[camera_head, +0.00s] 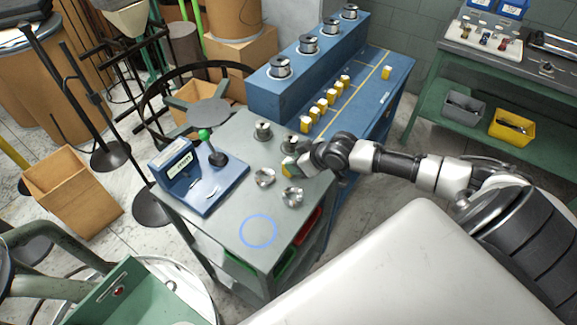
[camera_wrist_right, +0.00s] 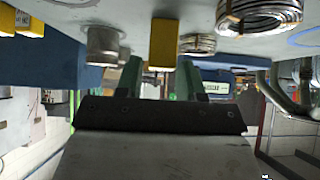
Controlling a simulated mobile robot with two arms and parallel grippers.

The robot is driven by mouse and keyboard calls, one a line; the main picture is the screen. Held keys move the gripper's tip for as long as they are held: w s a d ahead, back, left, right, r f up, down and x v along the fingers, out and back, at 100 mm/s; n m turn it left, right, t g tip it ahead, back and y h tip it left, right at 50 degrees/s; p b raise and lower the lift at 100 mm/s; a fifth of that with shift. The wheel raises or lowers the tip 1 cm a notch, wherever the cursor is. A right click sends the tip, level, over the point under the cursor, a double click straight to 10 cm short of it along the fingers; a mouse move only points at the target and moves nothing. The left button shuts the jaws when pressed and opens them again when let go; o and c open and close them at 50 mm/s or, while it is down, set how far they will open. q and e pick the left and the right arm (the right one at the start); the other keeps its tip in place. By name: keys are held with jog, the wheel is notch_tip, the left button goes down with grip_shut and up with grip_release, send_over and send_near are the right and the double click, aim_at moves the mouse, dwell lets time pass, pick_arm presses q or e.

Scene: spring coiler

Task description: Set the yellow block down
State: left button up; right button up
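The yellow block (camera_wrist_right: 162,43) stands on the grey tabletop, between a metal cylinder and a wire coil in the right wrist view, which looks upside down. In the head view it is mostly hidden by my right gripper (camera_head: 291,162). The gripper's two green fingers (camera_wrist_right: 160,72) look apart, one toward each side of the block. A slim gap shows on one side; contact on the other is unclear. My left gripper is not in view.
The grey table (camera_head: 215,228) also holds metal cylinders (camera_head: 263,131), coils (camera_head: 292,197) and a blue lever device (camera_head: 205,178). A blue ring (camera_head: 258,231) marks clear space in front. Several yellow blocks (camera_head: 323,105) line the blue bench (camera_head: 366,105) behind.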

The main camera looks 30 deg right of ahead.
jog(key=p+x, duration=0.1)
jog(key=x, duration=0.4)
jog(key=shift+w+a, duration=0.15)
jog(key=shift+w, duration=0.05)
jog(key=shift+r, duration=0.1)
jog(key=c, duration=0.6)
